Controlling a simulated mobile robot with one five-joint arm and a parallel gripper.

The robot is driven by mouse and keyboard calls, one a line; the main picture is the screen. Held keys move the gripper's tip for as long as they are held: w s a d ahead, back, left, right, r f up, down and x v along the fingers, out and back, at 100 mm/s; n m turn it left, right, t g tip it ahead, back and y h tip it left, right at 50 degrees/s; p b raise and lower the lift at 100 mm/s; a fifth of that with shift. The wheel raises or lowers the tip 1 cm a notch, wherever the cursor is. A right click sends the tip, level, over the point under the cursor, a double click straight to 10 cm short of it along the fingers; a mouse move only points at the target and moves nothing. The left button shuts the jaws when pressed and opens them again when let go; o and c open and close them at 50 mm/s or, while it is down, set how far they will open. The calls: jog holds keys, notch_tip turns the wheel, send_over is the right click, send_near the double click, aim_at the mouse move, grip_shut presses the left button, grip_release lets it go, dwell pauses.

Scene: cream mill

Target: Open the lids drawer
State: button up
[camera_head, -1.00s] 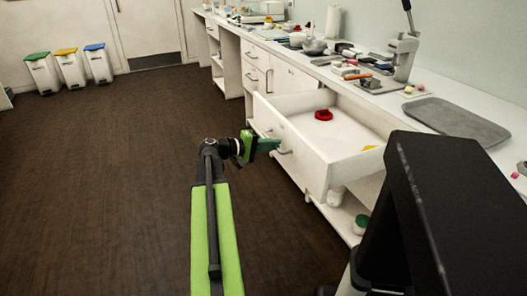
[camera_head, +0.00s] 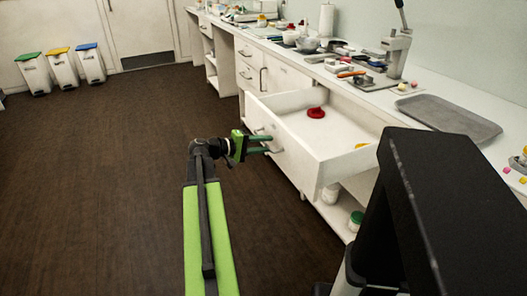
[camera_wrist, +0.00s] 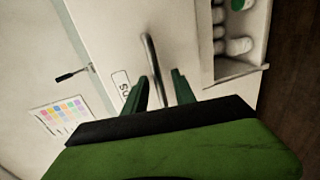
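The white drawer (camera_head: 290,150) stands pulled out from the counter on the right. A red lid (camera_head: 316,113) lies in it, and a yellow-orange thing (camera_head: 361,146) shows at its near side. My gripper (camera_head: 268,145) is at the drawer's front, by its handle. In the wrist view, the metal bar handle (camera_wrist: 150,55) runs down between the two spread green fingers of my gripper (camera_wrist: 160,92). The handle's lower end is partly hidden, and I cannot tell whether a finger touches it. A label (camera_wrist: 122,84) on the front is only partly readable.
An open shelf with jars (camera_head: 356,219) lies below the drawer. The countertop holds a grey tray (camera_head: 448,116) and a press (camera_head: 398,55). Several bins (camera_head: 61,68) stand at the far left. The brown floor left of the counter is clear.

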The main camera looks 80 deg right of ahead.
jog(key=p+v, duration=0.3)
jog(key=v, duration=1.4)
jog(key=shift+w+a, duration=0.1)
jog(key=w+a+f+n+t+h, duration=0.1)
jog(key=w+a+f+n+t, duration=0.25)
jog(key=w+a, duration=0.85)
jog(key=w+a+f+n+t+h, duration=0.1)
jog(key=w+a+f+n+t, duration=0.3)
jog(key=w+a, duration=0.8)
jog(key=w+a+f+n+t+y, duration=0.1)
jog(key=w+a+f+t+y, duration=0.2)
jog(key=a, duration=0.8)
jog(key=w+a+f+n+y, duration=0.1)
jog(key=w+a+f+y, duration=0.3)
jog(key=a, duration=0.7)
jog(key=w+a+f+n+t+y, duration=0.1)
jog(key=a+f+t+y, duration=0.2)
jog(key=a, duration=0.7)
notch_tip(320, 180, up, 23)
jog(key=a+y+p, duration=0.1)
jog(key=a+p, duration=0.1)
jog(key=p, duration=2.2)
jog(key=shift+w+a+f+g, duration=0.2)
jog(key=shift+w+a+g, duration=0.15)
jog(key=shift+g, duration=0.1)
